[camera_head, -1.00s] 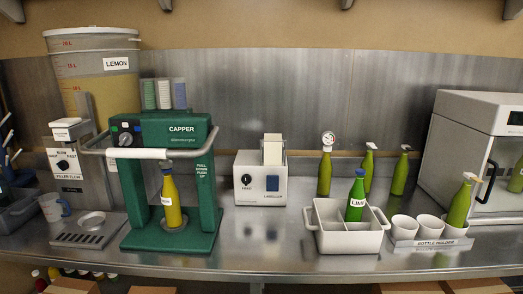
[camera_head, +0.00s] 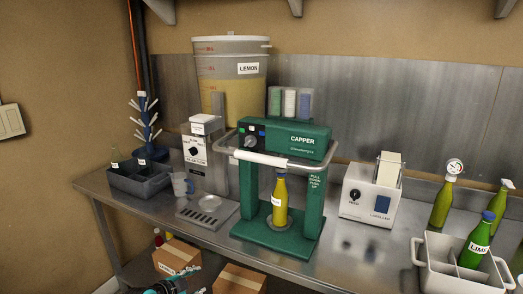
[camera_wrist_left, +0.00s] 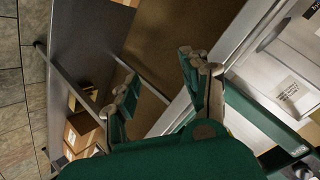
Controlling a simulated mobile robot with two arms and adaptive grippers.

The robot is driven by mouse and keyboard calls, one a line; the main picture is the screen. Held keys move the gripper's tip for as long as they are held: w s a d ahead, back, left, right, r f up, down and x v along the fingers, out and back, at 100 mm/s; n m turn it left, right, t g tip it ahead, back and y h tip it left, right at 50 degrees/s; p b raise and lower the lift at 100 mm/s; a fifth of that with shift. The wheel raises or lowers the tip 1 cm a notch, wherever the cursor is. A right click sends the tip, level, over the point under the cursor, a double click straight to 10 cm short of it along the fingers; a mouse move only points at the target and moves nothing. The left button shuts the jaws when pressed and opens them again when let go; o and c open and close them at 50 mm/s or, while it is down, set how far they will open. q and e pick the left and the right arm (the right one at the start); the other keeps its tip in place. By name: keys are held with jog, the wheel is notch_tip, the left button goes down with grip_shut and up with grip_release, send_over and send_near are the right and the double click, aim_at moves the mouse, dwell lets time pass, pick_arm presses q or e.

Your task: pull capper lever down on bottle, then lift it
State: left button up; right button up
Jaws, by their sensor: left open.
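The green capper (camera_head: 300,140) stands on the steel counter. Its lever is a grey loop with a white grip (camera_head: 262,158) across the front, below the knobs. A yellow bottle (camera_head: 280,203) with a blue cap and a white label stands upright on the capper's base under the head. My left gripper (camera_head: 172,285) shows only partly at the bottom edge of the head view, low in front of the counter and well apart from the lever. In the left wrist view its two fingers (camera_wrist_left: 158,78) are spread with nothing between them. My right gripper is not in view.
The lemon bucket (camera_head: 230,90) and filler (camera_head: 199,155) stand left of the capper, with a mug (camera_head: 182,186) and grey bin (camera_head: 140,182) further left. The labeller (camera_head: 368,196) and bottle crate (camera_head: 450,268) stand to the right. Cardboard boxes (camera_head: 178,258) lie below the counter.

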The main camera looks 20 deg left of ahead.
pick_arm(q)
notch_tip(320, 180, up, 21)
jog(key=w+d+m+t+h+p, duration=0.1)
jog(key=w+d+m+t+h, duration=0.15)
jog(key=m, duration=0.25)
jog(key=m+t+h+p, duration=0.2)
jog(key=m+h+p, duration=0.15)
jog(key=m, duration=0.45)
send_near(257, 159)
jog(key=p+x, duration=0.6)
jog(key=x, duration=0.4)
jog(key=shift+w+d, duration=0.15)
jog(key=shift+w, duration=0.2)
jog(key=shift+w+d+f, duration=0.2)
jog(key=shift+w, duration=0.1)
grip_shut()
